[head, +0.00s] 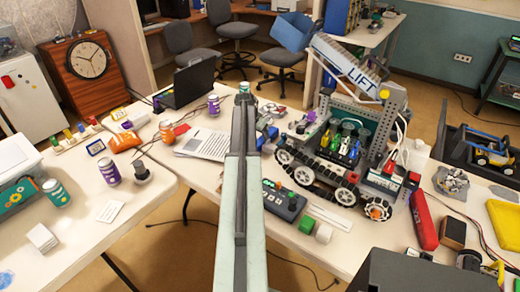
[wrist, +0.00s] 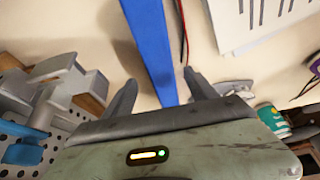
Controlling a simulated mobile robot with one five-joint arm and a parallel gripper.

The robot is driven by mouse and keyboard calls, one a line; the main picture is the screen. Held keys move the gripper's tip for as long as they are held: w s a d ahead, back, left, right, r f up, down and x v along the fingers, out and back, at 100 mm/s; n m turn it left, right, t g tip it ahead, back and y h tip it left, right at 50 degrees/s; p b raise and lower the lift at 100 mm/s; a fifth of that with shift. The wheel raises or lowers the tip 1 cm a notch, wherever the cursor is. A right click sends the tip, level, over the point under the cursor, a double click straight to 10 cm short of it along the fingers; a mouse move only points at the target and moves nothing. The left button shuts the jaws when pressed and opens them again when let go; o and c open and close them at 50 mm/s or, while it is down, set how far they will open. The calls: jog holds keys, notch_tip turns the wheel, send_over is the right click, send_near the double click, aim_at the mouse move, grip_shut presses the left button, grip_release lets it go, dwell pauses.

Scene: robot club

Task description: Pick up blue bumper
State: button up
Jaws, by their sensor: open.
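A long flat blue bar, which looks like the blue bumper (wrist: 150,40), runs from the top edge of the wrist view down between the fingers of my gripper (wrist: 160,78). The fingers are open, one on each side of the bar. I cannot tell how far below the fingers it lies. The gripper body hides its near end. In the head view my raised arm hides most of the spot around my gripper (head: 245,90), and I cannot make out the bar clearly there.
White sheets (wrist: 265,20) lie right of the bar. A green can (wrist: 272,120) stands near the gripper's right side. Grey and blue perforated parts (wrist: 20,150) are close on the left. In the head view, a wheeled robot with a LIFT sign (head: 358,75) stands on the table right of my arm.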

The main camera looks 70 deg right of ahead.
aim_at(261, 140)
jog(key=b+x, duration=0.4)
jog(key=x, duration=0.1)
jog(key=shift+w+f+b, duration=0.15)
jog(key=shift+b, duration=0.25)
jog(key=shift+r, duration=0.2)
jog(key=shift+c, duration=0.3)
grip_shut()
